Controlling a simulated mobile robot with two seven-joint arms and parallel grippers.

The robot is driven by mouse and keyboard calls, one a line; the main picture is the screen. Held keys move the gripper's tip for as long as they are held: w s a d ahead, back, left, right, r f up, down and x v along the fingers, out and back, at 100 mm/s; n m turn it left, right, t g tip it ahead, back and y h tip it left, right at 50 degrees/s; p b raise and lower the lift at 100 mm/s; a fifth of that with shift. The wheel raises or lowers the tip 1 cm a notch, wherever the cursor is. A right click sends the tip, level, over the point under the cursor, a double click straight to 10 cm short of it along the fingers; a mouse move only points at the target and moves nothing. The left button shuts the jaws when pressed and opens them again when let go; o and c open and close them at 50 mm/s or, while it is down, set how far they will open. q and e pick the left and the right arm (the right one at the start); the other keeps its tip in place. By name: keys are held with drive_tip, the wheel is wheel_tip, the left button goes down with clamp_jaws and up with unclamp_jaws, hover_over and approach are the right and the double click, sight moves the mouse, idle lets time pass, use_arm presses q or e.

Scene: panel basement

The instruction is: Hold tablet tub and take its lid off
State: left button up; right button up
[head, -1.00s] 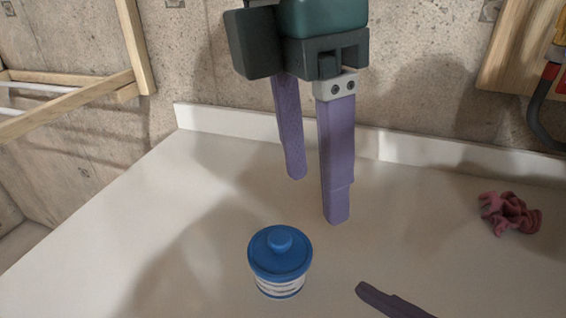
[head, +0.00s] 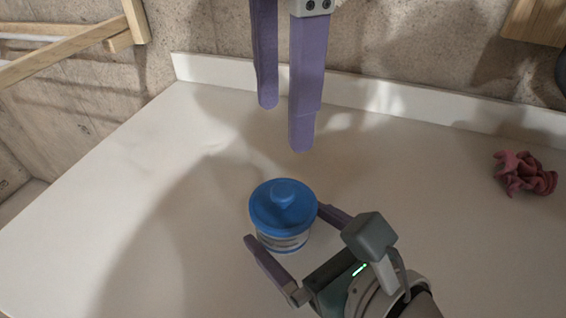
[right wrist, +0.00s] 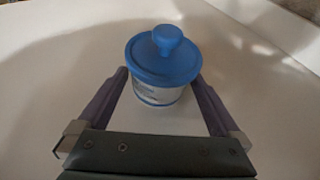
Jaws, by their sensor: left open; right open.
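The tablet tub (head: 284,242) is a short white round tub standing upright on the white counter. Its blue lid (head: 270,211) with a round knob is on top. In the right wrist view the tub (right wrist: 158,95) sits ahead of and partly between the fingers, under the lid (right wrist: 150,68). My right gripper (head: 290,226) is open, one finger on each side of the tub's near part; I cannot tell whether either finger touches it. My left gripper (head: 284,128) is open and empty, pointing down above and behind the tub.
A crumpled dark pink cloth (head: 525,174) lies at the right of the counter (head: 440,200). A low white upstand (head: 400,100) runs along the back, against a concrete wall. A wooden frame (head: 90,45) is at upper left. The counter around the tub is clear.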

drive_tip(key=shift+c, duration=0.2)
clamp_jaws()
idle(0.6)
